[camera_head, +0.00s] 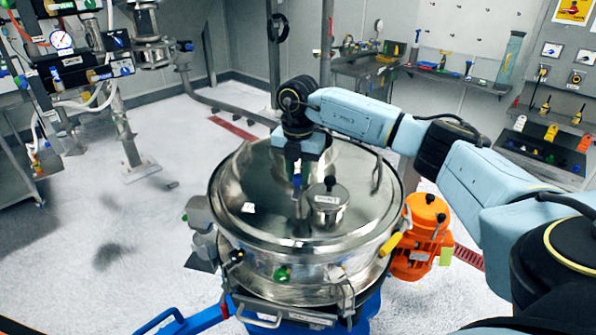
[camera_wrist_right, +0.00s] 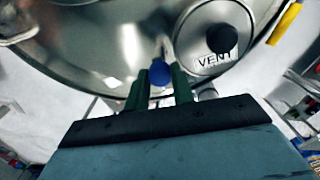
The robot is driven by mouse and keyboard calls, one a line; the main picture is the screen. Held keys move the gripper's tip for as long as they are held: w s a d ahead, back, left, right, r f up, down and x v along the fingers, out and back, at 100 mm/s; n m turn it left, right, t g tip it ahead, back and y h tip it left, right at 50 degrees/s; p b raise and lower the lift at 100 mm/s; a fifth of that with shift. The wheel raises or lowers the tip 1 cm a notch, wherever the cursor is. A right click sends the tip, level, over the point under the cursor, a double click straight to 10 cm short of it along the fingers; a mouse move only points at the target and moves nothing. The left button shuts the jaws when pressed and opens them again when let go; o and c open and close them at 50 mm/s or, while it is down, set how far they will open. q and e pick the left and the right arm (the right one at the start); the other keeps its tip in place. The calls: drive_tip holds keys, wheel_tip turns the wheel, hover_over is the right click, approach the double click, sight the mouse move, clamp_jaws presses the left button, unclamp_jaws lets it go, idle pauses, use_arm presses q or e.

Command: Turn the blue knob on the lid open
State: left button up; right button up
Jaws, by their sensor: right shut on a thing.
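The round metal lid (camera_head: 255,225) of the sifter lies in the middle of the head view, and its shiny surface fills the top of the right wrist view (camera_wrist_right: 100,50). The blue knob (camera_wrist_right: 157,68) stands on the lid, between the two dark green fingertips of my right gripper (camera_wrist_right: 160,84). My right gripper is shut on the knob from above. In the head view the gripper (camera_head: 298,180) points down over the lid, and the knob is mostly hidden there. My left gripper is not in view.
A metal cap marked VENT (camera_wrist_right: 205,62) with a black knob stands close beside the right gripper; it also shows in the head view (camera_head: 328,205). A yellow handle (camera_head: 391,243) and an orange unit (camera_head: 412,262) are at the lid's right.

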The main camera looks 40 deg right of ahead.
sight(298, 176)
drive_tip(key=shift+r, duration=0.1)
idle(0.5)
drive_tip(key=o, duration=1)
wheel_tip(298, 176, up, 13)
drive_tip(key=b, duration=0.1)
drive_tip(key=shift+r, duration=0.15)
